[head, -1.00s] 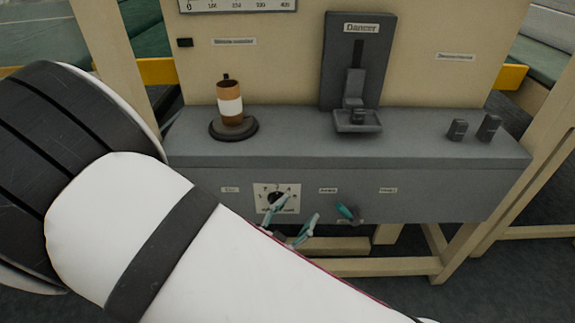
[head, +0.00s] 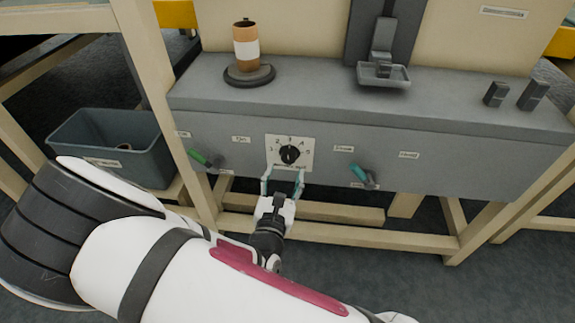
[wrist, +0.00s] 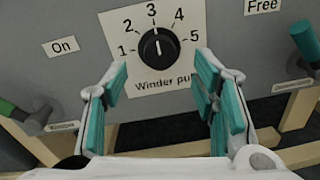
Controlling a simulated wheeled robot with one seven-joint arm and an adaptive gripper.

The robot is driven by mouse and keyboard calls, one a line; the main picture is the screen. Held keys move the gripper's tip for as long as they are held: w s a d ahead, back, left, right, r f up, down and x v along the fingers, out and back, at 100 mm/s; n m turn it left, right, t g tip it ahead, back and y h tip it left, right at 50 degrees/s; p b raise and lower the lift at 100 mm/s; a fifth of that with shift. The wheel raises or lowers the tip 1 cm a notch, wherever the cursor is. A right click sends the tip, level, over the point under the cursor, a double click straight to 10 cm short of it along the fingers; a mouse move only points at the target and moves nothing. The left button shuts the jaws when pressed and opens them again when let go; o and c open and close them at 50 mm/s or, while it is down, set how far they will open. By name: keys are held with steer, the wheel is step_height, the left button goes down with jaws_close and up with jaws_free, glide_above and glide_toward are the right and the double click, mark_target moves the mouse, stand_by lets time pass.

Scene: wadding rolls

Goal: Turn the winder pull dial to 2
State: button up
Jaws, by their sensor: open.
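The winder pull dial is a round black knob (head: 289,154) on a white plate (head: 308,145) numbered 1 to 5, on the grey front panel. In the wrist view the knob (wrist: 158,45) shows a pale mark that seems to point up, near the 3. My gripper (head: 284,176) is open and empty, just below and in front of the dial. In the wrist view its teal-padded fingers (wrist: 161,68) are spread wider than the knob, one towards each side of the plate's lower part. They appear apart from the knob. The lower label is partly hidden.
A green-handled lever (head: 200,157) is left of the dial and a teal-handled lever (head: 361,173) is to the right. A brown roll (head: 246,34) stands on the grey ledge above. A grey bin (head: 100,140) is at left.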

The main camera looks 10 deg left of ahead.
mark_target(288, 160)
steer(key=shift+w+d+b, duration=0.2)
steer(key=shift+w+b, duration=0.3)
steer(key=shift+w, duration=2.1)
steer(key=c, duration=1.2)
steer(key=shift+o, duration=0.2)
steer(key=shift+r+n+p, duration=0.1)
steer(key=shift+n+p, duration=0.3)
steer(key=shift+p, duration=0.1)
steer(key=n+p, duration=0.3)
steer(key=shift+p, duration=0.4)
steer(key=shift+n+p, duration=1.25)
steer(key=shift+n, duration=0.75)
